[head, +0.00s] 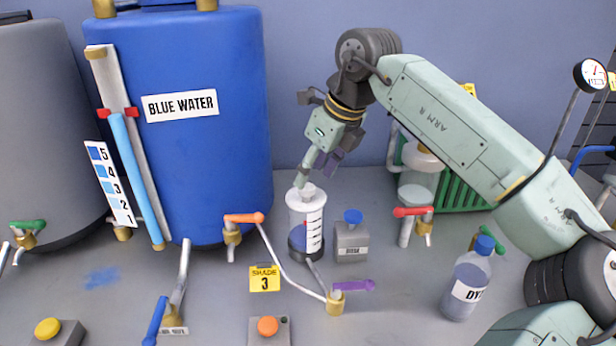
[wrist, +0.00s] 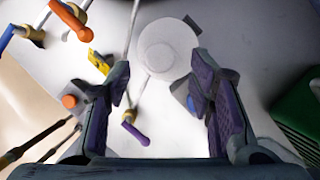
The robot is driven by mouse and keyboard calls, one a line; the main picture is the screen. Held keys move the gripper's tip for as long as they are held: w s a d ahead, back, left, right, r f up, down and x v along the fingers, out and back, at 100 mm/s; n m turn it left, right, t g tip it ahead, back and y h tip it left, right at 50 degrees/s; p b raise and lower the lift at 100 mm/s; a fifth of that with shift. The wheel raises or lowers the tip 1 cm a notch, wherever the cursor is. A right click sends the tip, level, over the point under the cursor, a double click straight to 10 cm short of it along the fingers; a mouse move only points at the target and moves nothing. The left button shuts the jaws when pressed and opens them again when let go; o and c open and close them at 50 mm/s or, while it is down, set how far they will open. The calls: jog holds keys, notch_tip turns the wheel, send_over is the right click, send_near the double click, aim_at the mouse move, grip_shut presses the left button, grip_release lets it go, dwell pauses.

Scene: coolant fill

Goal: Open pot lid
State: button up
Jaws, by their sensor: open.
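A clear cylindrical pot (head: 310,230) with a marked scale and dark liquid at its bottom stands upright on the bench. Its white lid (head: 306,193) with a small knob is on top. In the wrist view the round white lid (wrist: 168,48) lies just beyond the fingertips. My gripper (head: 316,171) is open, tilted downward just above the lid, with one finger close to the knob. The head view does not show clearly whether it touches. In the wrist view my gripper's fingers (wrist: 160,66) are wide apart with nothing between them.
A blue water tank (head: 200,130) stands left behind the pot. A small grey blue-capped container (head: 352,243) is close right of it. A purple-handled valve (head: 340,296) and an orange-handled valve (head: 240,222) are in front and left. A dye bottle (head: 466,285) stands at right.

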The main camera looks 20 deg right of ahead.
aim_at(306, 187)
jog(key=shift+p+x, duration=0.35)
jog(key=shift+x, duration=1.65)
jog(key=shift+c, duration=0.4)
jog(key=shift+a, duration=0.1)
grip_shut()
